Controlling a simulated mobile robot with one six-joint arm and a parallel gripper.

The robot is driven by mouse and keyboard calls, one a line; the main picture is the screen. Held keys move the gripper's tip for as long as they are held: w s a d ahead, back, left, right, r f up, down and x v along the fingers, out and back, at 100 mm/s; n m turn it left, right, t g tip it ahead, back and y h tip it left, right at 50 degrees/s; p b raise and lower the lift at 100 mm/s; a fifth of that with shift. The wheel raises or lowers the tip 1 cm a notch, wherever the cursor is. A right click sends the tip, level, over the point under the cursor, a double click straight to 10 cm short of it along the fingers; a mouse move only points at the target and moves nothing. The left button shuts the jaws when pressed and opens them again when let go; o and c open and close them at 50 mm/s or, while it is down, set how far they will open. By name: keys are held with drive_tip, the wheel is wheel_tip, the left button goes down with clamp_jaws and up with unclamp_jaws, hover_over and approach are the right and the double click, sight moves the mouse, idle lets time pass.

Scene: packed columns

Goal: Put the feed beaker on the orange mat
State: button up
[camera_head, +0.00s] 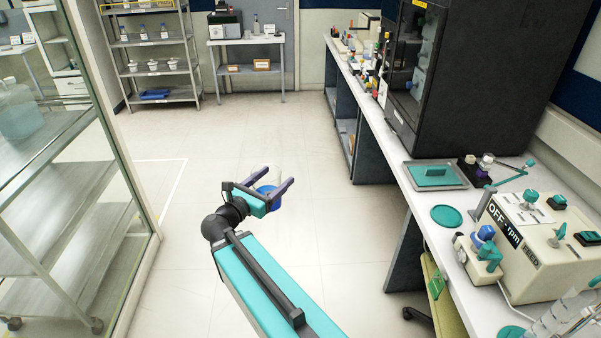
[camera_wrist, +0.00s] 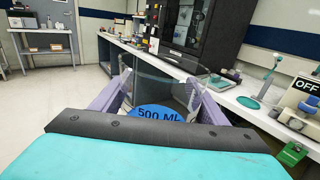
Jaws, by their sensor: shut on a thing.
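My gripper (camera_head: 274,182) is shut on a clear glass beaker (camera_head: 267,189), held in the air over the floor, left of the bench. In the wrist view the beaker (camera_wrist: 157,112) stands between the two purple fingers and has a blue label reading "500 ML". It looks roughly upright. Whether it is called the feed beaker cannot be read. I see no orange mat in either view; a round teal mat (camera_head: 446,215) lies on the right bench, and part of another teal round (camera_head: 512,331) shows near the bottom edge.
A glass partition (camera_head: 120,150) stands left. The floor between is clear.

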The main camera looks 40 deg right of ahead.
drive_tip(key=w+a+r+n+t+y+p, duration=0.1)
drive_tip(key=a+r+t+p, duration=0.1)
drive_tip(key=a, duration=0.9)
drive_tip(key=w+a+r+n+t+y+p, duration=0.1)
drive_tip(key=a+n+t+p, duration=0.1)
drive_tip(key=a, duration=1)
drive_tip(key=shift+w+a+r+t+y+p, duration=0.2)
drive_tip(key=shift+r+t+y+p, duration=0.15)
drive_tip(key=shift+p, duration=0.5)
drive_tip(key=shift+d, duration=0.2)
